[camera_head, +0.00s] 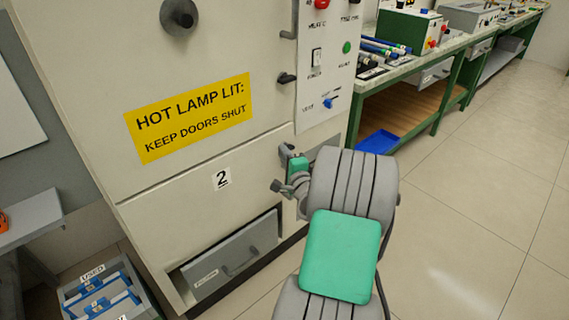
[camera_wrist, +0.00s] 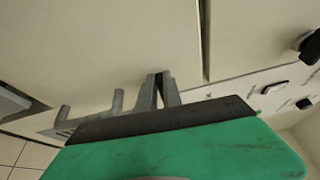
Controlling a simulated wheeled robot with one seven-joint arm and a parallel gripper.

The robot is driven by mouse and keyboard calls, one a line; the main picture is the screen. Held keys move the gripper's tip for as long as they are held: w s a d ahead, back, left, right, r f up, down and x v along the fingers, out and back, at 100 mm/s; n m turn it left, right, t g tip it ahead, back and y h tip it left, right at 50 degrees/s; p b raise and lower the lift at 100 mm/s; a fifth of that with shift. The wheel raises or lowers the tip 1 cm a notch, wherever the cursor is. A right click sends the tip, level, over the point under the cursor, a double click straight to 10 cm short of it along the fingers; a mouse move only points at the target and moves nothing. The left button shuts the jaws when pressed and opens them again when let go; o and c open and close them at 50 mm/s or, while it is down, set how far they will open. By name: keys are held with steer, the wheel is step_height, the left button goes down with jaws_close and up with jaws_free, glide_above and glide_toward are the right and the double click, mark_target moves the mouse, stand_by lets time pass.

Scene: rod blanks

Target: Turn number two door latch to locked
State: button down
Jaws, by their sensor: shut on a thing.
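The number two door (camera_head: 175,205) is the lower cream panel of the cabinet, marked with a "2" label (camera_head: 222,179). My gripper (camera_head: 277,187) is at the right edge of this door. In the wrist view my gripper's fingers (camera_wrist: 161,88) close together on a small dark piece against the cream panel. I take this piece to be the number two door latch. The fingers and wrist hide most of it, so its angle cannot be told.
An upper dark latch (camera_head: 286,78) sits beside the control panel (camera_head: 325,60). A grey drawer (camera_head: 232,258) with a handle is below the door. A crate labelled "USED" (camera_head: 70,295) stands at lower left. A green-legged bench (camera_head: 440,65) stands at right; the floor there is clear.

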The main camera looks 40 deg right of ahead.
steer(key=shift+f+n+b, duration=0.15)
steer(key=shift+n+b, duration=0.45)
steer(key=shift+b, duration=0.15)
steer(key=c, duration=1.5)
jaws_free()
steer(key=v, duration=0.7)
steer(key=shift+s, duration=0.4)
steer(key=shift+a+f, duration=0.15)
